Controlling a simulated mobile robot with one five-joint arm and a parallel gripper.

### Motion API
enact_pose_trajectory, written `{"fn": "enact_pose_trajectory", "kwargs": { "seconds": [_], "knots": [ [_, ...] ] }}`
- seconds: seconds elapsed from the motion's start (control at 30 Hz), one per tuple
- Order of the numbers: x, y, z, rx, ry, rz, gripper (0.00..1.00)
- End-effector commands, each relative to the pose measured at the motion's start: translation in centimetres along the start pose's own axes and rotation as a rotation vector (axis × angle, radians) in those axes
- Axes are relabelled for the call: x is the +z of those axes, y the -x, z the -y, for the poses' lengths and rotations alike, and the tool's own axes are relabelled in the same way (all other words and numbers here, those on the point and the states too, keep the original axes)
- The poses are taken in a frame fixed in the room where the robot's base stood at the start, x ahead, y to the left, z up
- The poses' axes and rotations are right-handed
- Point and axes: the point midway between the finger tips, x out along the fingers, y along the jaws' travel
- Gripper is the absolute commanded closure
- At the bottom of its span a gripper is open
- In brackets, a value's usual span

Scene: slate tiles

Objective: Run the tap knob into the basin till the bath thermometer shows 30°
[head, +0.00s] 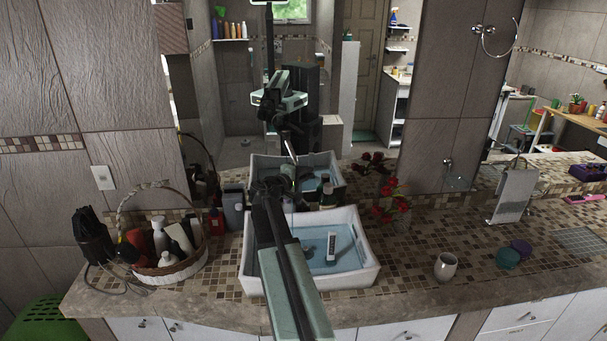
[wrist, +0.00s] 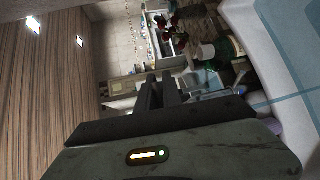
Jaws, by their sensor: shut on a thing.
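The white square basin (head: 370,272) stands on the mosaic counter with pale blue water in it; its rim also shows at the right of the wrist view (wrist: 238,22). A white bath thermometer (head: 331,247) with a dark display lies in the basin; its figures are too small to read. My gripper (head: 269,185) reaches over the basin to its back edge, where the tap is. In the wrist view my gripper (wrist: 159,80) has its dark fingers close together, shut on the tap knob.
A wicker basket of bottles (head: 160,272) stands left of the basin, with a dark hairdryer-like thing (head: 92,235) beyond it. Red flowers (head: 388,207) stand behind right. A cup (head: 446,265) and round jars (head: 508,259) are on the right counter. A mirror backs the counter.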

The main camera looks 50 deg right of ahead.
Motion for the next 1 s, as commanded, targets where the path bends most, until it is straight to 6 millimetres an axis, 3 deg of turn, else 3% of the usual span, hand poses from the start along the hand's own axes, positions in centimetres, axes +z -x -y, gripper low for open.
{"fn": "enact_pose_trajectory", "kwargs": {
  "seconds": [0.5,1.0],
  "knots": [
    [1.4,1.4,0.3,-0.025,-0.064,0.359,1.00],
    [1.9,2.0,0.5,-0.035,-0.080,0.447,1.00]
  ]
}}
